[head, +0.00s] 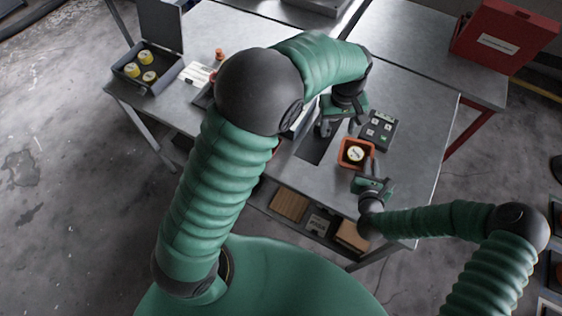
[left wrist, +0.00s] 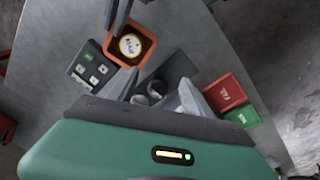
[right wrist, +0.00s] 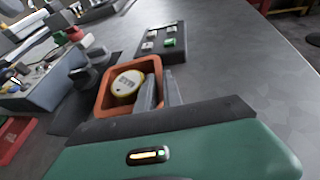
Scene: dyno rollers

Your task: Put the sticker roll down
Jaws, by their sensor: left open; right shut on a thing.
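A round yellow-and-white disc with dark print (head: 355,154), which may be the sticker roll, lies inside a small orange open box (head: 343,163) on the grey table. The disc also shows in the left wrist view (left wrist: 131,44) and the right wrist view (right wrist: 127,83). My right gripper (right wrist: 160,90) is shut at the orange box, its fingers at the near wall; the disc is not between them. My left gripper (head: 335,118) is open, above the table beyond the box. Dark cylindrical parts (left wrist: 150,92) show between its fingers, apparently below them. No other sticker roll is clearly seen.
A dark button panel (head: 378,131) stands right beside the orange box. A grey case (head: 150,82) with several yellow discs is at the left. A red case (head: 505,38) stands on the back right table. The table (head: 420,120) is clear right of the panel.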

